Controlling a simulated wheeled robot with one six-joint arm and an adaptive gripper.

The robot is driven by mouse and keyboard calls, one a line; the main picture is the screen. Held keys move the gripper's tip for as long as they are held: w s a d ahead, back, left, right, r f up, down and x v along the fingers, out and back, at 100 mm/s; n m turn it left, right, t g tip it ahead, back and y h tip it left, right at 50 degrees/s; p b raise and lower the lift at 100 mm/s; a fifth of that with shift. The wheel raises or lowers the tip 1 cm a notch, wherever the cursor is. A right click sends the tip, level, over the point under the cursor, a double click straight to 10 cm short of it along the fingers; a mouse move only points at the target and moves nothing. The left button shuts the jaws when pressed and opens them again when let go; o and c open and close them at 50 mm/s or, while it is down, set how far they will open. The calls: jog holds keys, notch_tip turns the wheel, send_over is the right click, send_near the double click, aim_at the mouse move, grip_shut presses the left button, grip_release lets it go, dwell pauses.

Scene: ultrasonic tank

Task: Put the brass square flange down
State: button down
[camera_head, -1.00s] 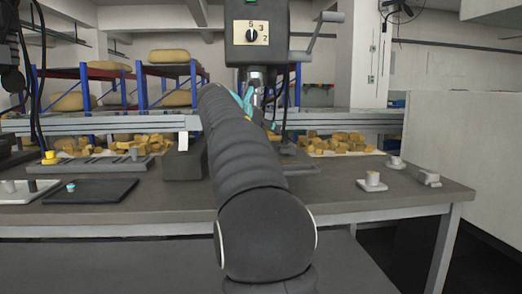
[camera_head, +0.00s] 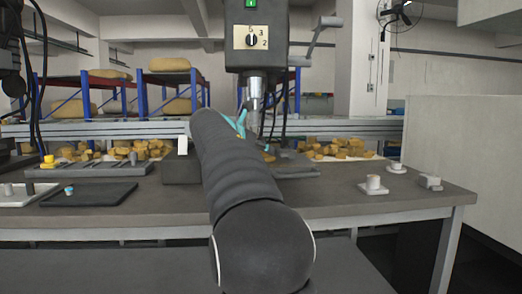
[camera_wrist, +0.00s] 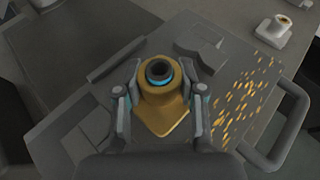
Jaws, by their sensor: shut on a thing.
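The brass square flange (camera_wrist: 162,112) is between the fingers of my gripper (camera_wrist: 160,100) in the wrist view. It has a round hub with a dark bore facing the camera and a square plate whose corner points down in the picture. My gripper is shut on it. Below it in that view is a grey surface with raised blocks; I cannot tell whether the flange touches it. In the head view my arm hides the flange, and only teal parts of my gripper (camera_head: 238,122) show beside the drill press chuck.
A drill press (camera_head: 256,42) stands over the bench (camera_head: 345,203). A black tray (camera_head: 88,194) and a slotted rack (camera_head: 92,170) lie at the left. Small pale parts (camera_head: 373,185) stand at the right. Gold chips (camera_wrist: 245,95) lie beside a handle (camera_wrist: 285,130) in the wrist view.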

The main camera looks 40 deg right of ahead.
jog(key=c, duration=0.7)
grip_release()
jog(key=shift+f, duration=0.1)
jog(key=shift+a+r, duration=0.15)
jog(key=shift+r, duration=0.1)
jog(key=p+v, duration=0.1)
jog(key=v, duration=1)
jog(key=shift+s+a+r, duration=0.1)
jog(key=shift+a, duration=0.25)
jog(key=s+a+f+m+t+y, duration=0.1)
jog(key=s+a+f+m+y, duration=0.5)
jog(key=s+a+f+m, duration=0.4)
jog(key=s+a+f+m+t+y, duration=0.1)
jog(key=s+a+f+m+y, duration=0.6)
jog(key=s+a+f, duration=0.9)
notch_tip(320, 180, down, 7)
jog(key=s+m, duration=0.1)
jog(key=m, duration=0.2)
jog(key=shift+s+m+t, duration=0.3)
